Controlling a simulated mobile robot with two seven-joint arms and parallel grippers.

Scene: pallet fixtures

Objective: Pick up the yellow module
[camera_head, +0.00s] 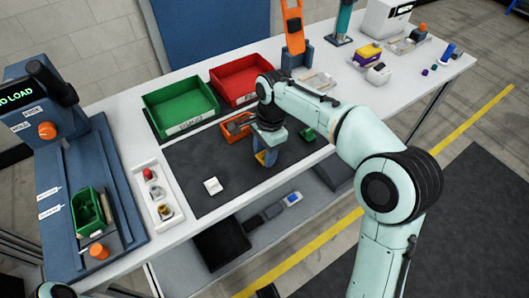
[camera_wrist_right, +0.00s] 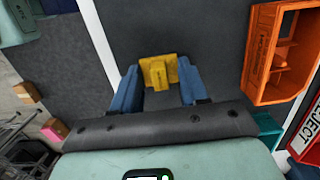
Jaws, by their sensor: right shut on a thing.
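The yellow module (camera_wrist_right: 158,72) is between the two blue fingers of my right gripper (camera_wrist_right: 158,88) in the right wrist view. The fingers are shut on it, one on each side. In the head view my right gripper (camera_head: 265,157) points down over the dark mat (camera_head: 215,165), and a bit of the yellow module (camera_head: 260,158) shows between its fingers. I cannot tell whether the module touches the mat or hangs just above it. My left gripper is not in view.
An orange bin (camera_head: 233,131) stands close beside the gripper, also at right in the wrist view (camera_wrist_right: 258,60). Green (camera_head: 180,104) and red (camera_head: 240,80) trays stand behind. A white block (camera_head: 212,186) lies on the mat's left part; a small green part (camera_head: 308,133) lies right.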

